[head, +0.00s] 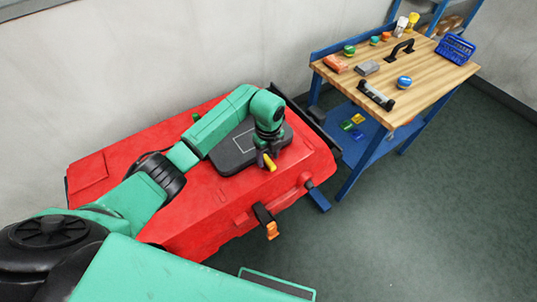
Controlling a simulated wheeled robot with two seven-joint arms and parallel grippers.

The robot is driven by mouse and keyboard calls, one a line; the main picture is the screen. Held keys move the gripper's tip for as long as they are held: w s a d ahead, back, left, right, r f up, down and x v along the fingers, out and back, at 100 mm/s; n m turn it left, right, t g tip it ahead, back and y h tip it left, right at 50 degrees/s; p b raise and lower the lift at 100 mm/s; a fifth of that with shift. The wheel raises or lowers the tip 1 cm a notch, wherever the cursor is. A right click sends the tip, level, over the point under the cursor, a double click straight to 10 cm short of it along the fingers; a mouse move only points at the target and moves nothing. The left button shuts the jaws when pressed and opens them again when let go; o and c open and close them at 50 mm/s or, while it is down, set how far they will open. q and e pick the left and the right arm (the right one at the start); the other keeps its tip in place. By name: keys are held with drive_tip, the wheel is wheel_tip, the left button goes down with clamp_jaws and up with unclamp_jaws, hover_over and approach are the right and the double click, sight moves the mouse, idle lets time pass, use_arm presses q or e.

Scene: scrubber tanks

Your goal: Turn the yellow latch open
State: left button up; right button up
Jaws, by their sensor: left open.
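The yellow latch (270,163) shows as a small yellow piece at the front edge of the dark lid (232,160) on the red scrubber (200,215). My left gripper (265,161) is open and right at the latch, pointing down over it. The gripper hides part of the latch, and I cannot tell whether the fingers touch it. My right gripper is not in view.
A black piece with an orange end (272,231) sticks out from the scrubber's near side. A blue pedal-like part (319,199) juts from its right end. A workbench (436,78) with tools stands at the right. Floor (420,220) is clear at the lower right.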

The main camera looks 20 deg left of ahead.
use_arm(q)
drive_tip(key=shift+s+f, duration=0.1)
drive_tip(key=shift+f, duration=0.3)
drive_tip(key=shift+c, duration=0.3)
clamp_jaws()
